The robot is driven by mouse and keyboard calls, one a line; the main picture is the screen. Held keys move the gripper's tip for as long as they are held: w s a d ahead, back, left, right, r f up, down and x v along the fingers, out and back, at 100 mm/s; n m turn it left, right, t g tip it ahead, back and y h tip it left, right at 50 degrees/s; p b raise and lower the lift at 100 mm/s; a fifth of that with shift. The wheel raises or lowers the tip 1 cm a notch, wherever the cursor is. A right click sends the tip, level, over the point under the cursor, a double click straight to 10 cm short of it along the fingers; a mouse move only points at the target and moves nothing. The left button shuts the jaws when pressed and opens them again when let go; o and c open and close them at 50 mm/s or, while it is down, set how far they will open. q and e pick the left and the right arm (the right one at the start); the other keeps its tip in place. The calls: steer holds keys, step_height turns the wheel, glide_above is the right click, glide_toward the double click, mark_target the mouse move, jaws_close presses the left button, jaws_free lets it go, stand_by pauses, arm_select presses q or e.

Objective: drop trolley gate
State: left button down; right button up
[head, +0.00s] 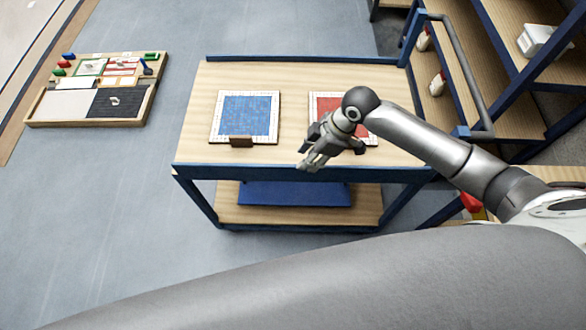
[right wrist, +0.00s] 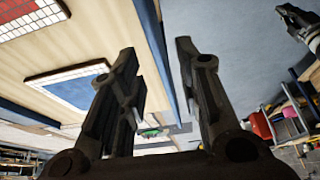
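The trolley (head: 290,155) has a light wood top and a blue frame. A blue rail (head: 390,174) runs along its near edge; I cannot tell how the gate is hinged. My right gripper (head: 308,163) is over this near edge, pointing down and left. In the right wrist view its two fingers (right wrist: 155,60) are apart, with the blue rail (right wrist: 158,65) showing between them and nothing gripped; contact is unclear. A dark gripper-like part (right wrist: 300,22), likely my left gripper, shows at that view's upper right corner, too small to read.
A blue mosaic panel (head: 247,115) and a partly hidden red one (head: 325,103) lie on the trolley top. A small brown block (head: 241,141) is at the blue panel's near edge. A parts board (head: 60,122) lies left. Shelving (head: 500,85) stands right.

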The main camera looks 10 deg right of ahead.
mark_target(294, 171)
steer(key=shift+w+d, duration=0.15)
steer(key=shift+w, duration=0.1)
steer(key=shift+w+f, duration=0.1)
steer(key=p+x, duration=0.1)
steer(key=x, duration=0.9)
steer(key=shift+f, duration=0.2)
jaws_close()
